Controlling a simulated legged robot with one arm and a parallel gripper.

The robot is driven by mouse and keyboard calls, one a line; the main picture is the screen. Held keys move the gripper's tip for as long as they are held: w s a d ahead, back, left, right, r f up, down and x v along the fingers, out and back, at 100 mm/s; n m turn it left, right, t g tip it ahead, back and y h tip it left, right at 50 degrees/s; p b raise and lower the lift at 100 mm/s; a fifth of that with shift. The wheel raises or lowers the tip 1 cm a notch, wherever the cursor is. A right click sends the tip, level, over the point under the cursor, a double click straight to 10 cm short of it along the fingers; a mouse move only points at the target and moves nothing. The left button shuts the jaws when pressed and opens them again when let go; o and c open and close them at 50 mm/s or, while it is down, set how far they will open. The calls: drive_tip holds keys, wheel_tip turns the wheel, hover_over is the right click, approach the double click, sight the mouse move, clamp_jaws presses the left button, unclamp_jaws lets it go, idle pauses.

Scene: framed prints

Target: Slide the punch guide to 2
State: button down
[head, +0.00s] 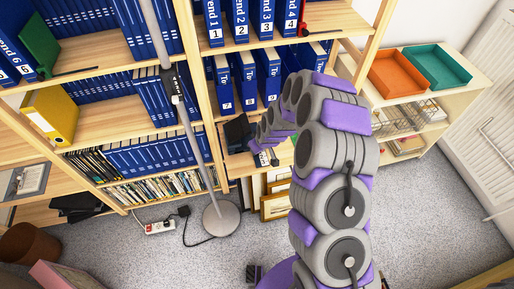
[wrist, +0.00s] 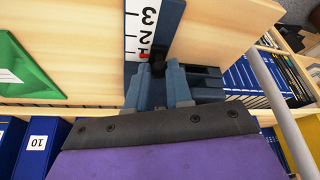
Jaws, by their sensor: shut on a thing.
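The punch guide, a blue-grey bar (wrist: 167,28) beside a white numbered scale (wrist: 138,18), lies on a wooden shelf in the wrist view. The scale shows 3 and 2, with a small red mark (wrist: 143,56) just below the 2; the lower end is partly hidden. My gripper (wrist: 159,70) is shut on a small dark part (wrist: 158,62) at the bar's lower end. In the head view my gripper (head: 262,153) is small and partly hidden by my arm, in front of the dark punch (head: 238,130) on the shelf.
Blue binders (head: 223,82) fill the shelves around the punch. A lamp pole (head: 188,130) stands close to its left. A green object (wrist: 25,68) lies on wood at left in the wrist view. Orange (head: 398,73) and teal (head: 437,68) trays sit to the right.

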idle(0.4)
drive_tip(key=shift+s+d+p, duration=0.2)
drive_tip(key=shift+s, duration=0.45)
drive_tip(key=shift+s+d+p, duration=0.15)
drive_tip(key=shift+s+p, duration=0.05)
drive_tip(key=shift+s, duration=0.4)
drive_tip(key=c, duration=1)
unclamp_jaws()
drive_tip(key=p+v, duration=0.3)
drive_tip(key=v, duration=1.4)
